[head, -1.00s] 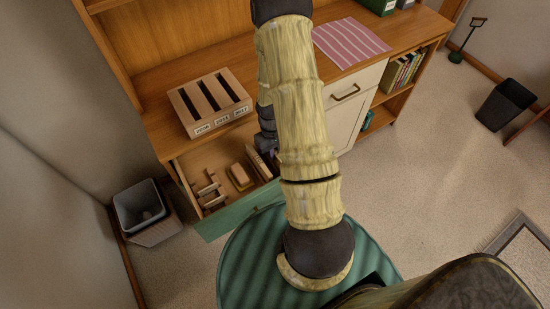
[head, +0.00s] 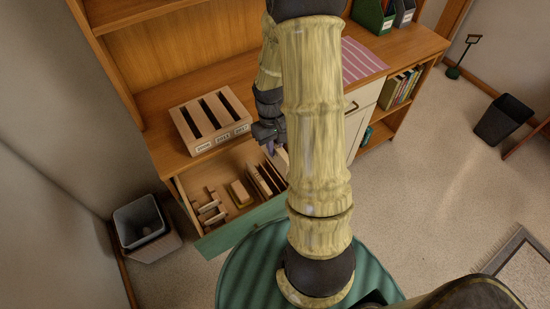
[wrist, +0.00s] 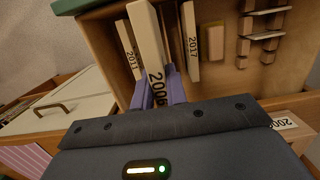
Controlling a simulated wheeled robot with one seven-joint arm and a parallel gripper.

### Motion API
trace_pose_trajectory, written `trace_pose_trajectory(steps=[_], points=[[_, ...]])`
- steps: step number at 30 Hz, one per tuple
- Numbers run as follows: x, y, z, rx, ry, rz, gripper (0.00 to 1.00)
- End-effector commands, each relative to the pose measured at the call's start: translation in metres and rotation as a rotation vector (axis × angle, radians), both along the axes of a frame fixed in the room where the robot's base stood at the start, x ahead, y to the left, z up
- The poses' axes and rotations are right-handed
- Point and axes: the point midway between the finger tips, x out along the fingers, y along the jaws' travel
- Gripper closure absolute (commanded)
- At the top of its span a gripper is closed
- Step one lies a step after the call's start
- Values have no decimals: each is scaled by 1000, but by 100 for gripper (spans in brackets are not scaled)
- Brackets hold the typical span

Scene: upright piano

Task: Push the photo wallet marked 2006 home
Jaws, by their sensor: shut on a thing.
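The cream photo wallet marked 2006 (wrist: 149,40) is clamped between the two purple fingers of my gripper (wrist: 160,88). It looks nearer the wrist camera than the wallets beside it, so it seems raised. In the head view my gripper (head: 270,141) is over the right part of the open drawer (head: 241,227), with the wallet's pale edge (head: 281,158) just below it. The slotted wooden rack (head: 190,125) stands on the desktop left of my gripper. My arm hides the drawer's right end.
A tan block (head: 240,193) and small wooden racks (head: 210,208) share the drawer. A pink striped cloth (head: 361,61) lies on the desktop.

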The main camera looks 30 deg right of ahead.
Motion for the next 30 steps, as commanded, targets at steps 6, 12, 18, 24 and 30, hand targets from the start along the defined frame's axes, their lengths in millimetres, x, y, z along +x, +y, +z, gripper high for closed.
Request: trace_pose_trajectory(steps=[6,12,18,24,30], points=[[1,-1,42,-2,-3,0,100],[0,0,51,0,0,0,100],[0,0,51,0,1,0,100],[0,0,51,0,1,0,100],[0,0,51,0,1,0,100]])
